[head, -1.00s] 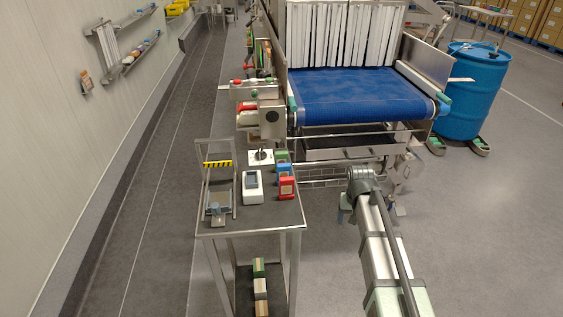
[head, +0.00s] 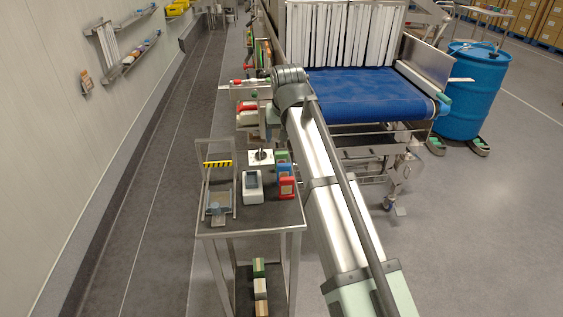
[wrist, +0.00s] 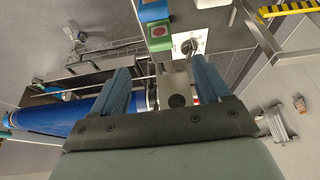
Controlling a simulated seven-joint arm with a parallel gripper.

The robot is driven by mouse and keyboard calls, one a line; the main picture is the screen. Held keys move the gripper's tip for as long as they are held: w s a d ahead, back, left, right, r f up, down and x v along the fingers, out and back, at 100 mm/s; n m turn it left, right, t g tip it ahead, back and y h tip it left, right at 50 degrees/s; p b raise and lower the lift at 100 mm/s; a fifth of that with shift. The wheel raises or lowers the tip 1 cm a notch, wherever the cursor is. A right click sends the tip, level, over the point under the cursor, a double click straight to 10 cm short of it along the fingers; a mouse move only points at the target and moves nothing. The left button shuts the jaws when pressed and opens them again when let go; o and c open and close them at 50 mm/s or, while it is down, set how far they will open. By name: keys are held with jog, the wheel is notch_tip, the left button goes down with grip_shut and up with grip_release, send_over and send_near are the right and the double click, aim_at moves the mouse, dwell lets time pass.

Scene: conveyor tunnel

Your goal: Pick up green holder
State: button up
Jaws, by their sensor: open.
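A green holder (head: 281,155) stands at the back of a row of holders on the steel table, behind a blue holder (head: 284,170) and a red holder (head: 287,188). In the wrist view the green holder (wrist: 160,45) is near the top, beyond my fingers, with the blue holder (wrist: 154,11) beside it. My gripper (wrist: 161,72) is open and empty, its two blue fingers apart. In the head view my arm's end is above and behind the row, and my fingers are largely hidden. No contact with the holder shows.
The steel table (head: 250,217) also bears a white holder (head: 252,187), a white plate (head: 260,157) and a metal frame with a yellow-black bar (head: 217,164). The blue conveyor belt (head: 370,88) lies behind right. Several blocks (head: 259,268) sit on the lower shelf.

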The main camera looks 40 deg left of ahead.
aim_at(282, 153)
jog(key=x, duration=0.8)
jog(key=shift+a+f, duration=0.1)
jog(key=shift+f, duration=0.05)
jog(key=shift+x, duration=2.65)
jog(key=shift+w, duration=0.2)
jog(key=c, duration=1)
